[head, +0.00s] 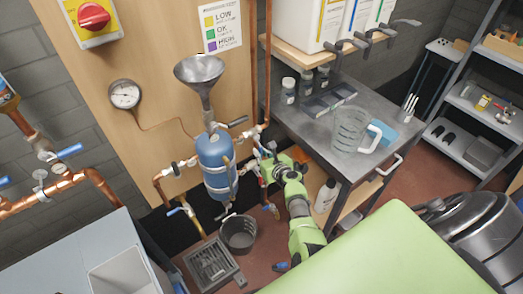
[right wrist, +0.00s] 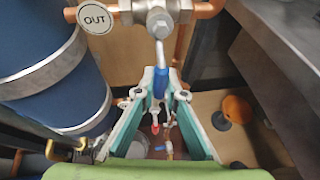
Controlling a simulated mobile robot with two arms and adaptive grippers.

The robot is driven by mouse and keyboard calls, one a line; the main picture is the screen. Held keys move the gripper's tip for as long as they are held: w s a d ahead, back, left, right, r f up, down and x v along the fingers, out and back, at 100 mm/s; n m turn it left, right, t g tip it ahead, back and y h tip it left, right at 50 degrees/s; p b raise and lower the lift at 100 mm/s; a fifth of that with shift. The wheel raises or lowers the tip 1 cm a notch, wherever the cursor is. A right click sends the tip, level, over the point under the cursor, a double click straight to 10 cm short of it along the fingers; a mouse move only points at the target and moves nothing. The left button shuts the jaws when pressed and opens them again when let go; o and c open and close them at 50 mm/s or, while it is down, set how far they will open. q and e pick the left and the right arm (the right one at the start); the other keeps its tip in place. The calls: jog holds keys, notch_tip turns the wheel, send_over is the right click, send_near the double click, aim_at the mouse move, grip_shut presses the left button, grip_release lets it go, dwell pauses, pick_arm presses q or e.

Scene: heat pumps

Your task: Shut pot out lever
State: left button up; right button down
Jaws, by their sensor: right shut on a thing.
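The blue tank (head: 215,160), here called the pot, is fixed by the wooden panel with a funnel (head: 200,70) above it. In the right wrist view, a round OUT tag (right wrist: 95,17) sits beside a metal valve (right wrist: 160,18) on a copper pipe. A lever with a blue grip (right wrist: 161,82) points from this valve towards me. My right gripper (head: 270,166) is just right of the pot. In the right wrist view its fingers (right wrist: 161,92) are on both sides of the blue grip, shut on it. My left gripper is not in view.
A metal bench (head: 310,130) with a clear jug (head: 349,130) stands close right of my right gripper. A dark bucket (head: 239,233) and a grated drain (head: 212,264) are below the pot. Copper pipes with other blue levers (head: 68,151) are at the left.

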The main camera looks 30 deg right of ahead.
jog(key=shift+a+f, duration=0.1)
jog(key=shift+a, duration=0.05)
jog(key=c, duration=2.1)
grip_release()
